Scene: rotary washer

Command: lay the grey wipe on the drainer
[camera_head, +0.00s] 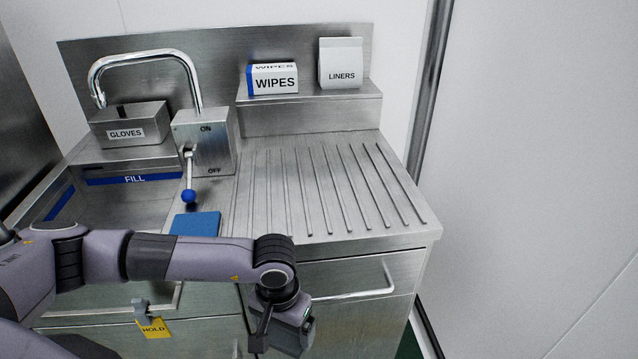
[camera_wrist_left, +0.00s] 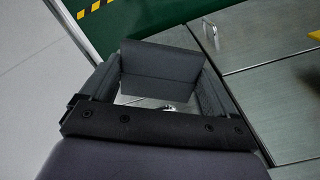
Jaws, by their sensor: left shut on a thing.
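My left gripper (camera_head: 284,334) hangs low in front of the cabinet, below the counter's front edge. In the left wrist view the gripper (camera_wrist_left: 160,84) is shut on a dark grey folded piece, which I take as the grey wipe (camera_wrist_left: 160,62). It spans the space between the two fingers. In the head view I cannot make the wipe out clearly. The ribbed steel drainer (camera_head: 318,192) lies above and behind the gripper, on the right of the counter, and its surface is bare. My right gripper is in neither view.
A blue folded cloth (camera_head: 196,223) lies at the drainer's left, partly behind my arm. The lever (camera_head: 189,190), gloves box (camera_head: 130,126) and tap (camera_head: 145,56) stand left. The wipes box (camera_head: 274,80) and liners pack (camera_head: 341,64) sit on the shelf. A drawer handle (camera_head: 352,295) juts out below.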

